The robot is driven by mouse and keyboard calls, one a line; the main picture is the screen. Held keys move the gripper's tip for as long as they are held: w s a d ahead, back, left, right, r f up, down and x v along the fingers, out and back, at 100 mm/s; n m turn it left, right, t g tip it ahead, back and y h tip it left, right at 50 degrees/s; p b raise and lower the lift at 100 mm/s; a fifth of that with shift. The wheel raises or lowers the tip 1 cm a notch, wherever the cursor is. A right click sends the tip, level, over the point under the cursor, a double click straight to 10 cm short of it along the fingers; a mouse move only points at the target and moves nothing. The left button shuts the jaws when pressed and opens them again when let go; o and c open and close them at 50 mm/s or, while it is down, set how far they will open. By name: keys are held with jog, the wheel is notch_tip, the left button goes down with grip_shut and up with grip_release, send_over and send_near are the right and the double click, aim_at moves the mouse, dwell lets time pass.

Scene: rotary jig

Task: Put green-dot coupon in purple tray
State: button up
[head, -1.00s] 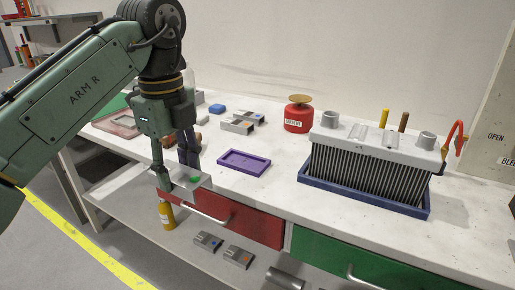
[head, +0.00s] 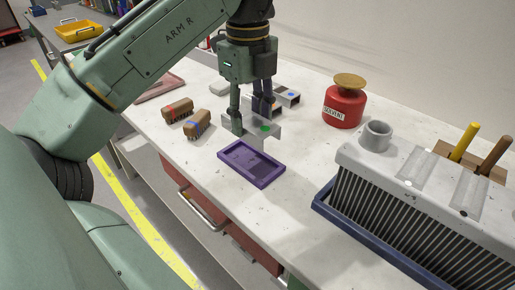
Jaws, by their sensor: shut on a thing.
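The green-dot coupon (head: 265,134) is a grey metal block with a green dot on its top. My gripper (head: 250,120) is shut on it and holds it close behind the purple tray's far edge. Whether the coupon touches the table or hangs just above it, I cannot tell. The purple tray (head: 274,181) is a shallow rectangle lying on the white table, and it looks empty.
Grey coupons with a blue dot (head: 288,94) and an orange dot (head: 277,106) sit behind my gripper. Two brown brushes (head: 178,110) lie left. A red solvent can (head: 343,105) and a finned grey block in a blue tray (head: 322,208) stand right.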

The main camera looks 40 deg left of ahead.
aim_at(249, 120)
notch_tip(249, 120, down, 3)
jog(key=shift+s+f, duration=0.1)
jog(key=shift+f, duration=2.15)
jog(key=shift+f, duration=0.15)
jog(key=o, duration=1.4)
notch_tip(249, 120, up, 12)
jog(key=p, duration=1.3)
